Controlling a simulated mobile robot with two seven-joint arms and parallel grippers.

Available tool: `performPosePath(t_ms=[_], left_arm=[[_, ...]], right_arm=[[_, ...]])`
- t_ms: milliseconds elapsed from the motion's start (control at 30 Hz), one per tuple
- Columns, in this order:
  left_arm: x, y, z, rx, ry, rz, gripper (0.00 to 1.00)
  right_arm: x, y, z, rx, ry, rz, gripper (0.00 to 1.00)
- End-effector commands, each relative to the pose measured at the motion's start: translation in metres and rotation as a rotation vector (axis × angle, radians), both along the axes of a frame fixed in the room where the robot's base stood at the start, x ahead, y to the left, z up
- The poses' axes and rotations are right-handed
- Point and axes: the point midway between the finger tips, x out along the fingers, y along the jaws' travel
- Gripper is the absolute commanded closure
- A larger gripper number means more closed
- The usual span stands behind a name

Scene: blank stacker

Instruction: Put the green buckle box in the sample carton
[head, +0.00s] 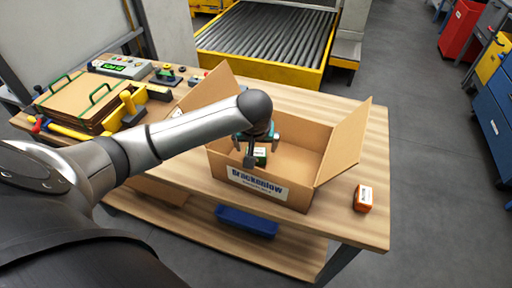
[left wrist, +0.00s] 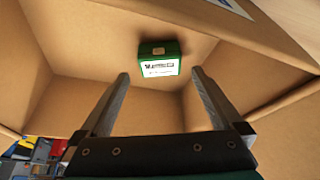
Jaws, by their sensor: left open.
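The open sample carton (head: 262,190) stands on the workbench, flaps spread, with a printed label on its front. The green buckle box (left wrist: 160,58) lies on the carton floor, with a white label facing the camera. It also shows in the head view (head: 260,153), partly behind my gripper. My left gripper (head: 252,158) reaches down into the carton from above. In the left wrist view its two fingers (left wrist: 160,78) are apart with nothing between them, and the green box lies beyond the tips. My right gripper does not show.
An orange box (head: 363,199) stands on the bench right of the carton. A stack of brown boards (head: 75,103) and a device with a green display (head: 122,67) are at the left. A blue bin (head: 247,221) is on the lower shelf. A roller conveyor (head: 268,38) lies behind.

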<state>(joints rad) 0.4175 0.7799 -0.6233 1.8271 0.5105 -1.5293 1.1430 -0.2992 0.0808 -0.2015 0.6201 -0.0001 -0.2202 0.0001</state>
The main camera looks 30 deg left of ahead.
Motion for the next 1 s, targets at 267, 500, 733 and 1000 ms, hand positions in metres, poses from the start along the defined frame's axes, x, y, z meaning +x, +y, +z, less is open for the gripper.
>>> performPosePath(t_ms=[267,500,733,1000], left_arm=[[-0.018,-0.011,0.054,-0.001,-0.002,-0.002,0.00],[-0.025,-0.015,0.071,0.000,0.001,-0.001,0.00],[-0.026,-0.015,0.071,0.000,0.001,0.000,0.00],[-0.026,-0.015,0.071,0.000,0.001,0.000,0.00]], right_arm=[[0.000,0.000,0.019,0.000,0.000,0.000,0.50],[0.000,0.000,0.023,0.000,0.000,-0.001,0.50],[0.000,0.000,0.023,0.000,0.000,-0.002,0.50],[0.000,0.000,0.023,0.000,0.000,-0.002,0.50]])
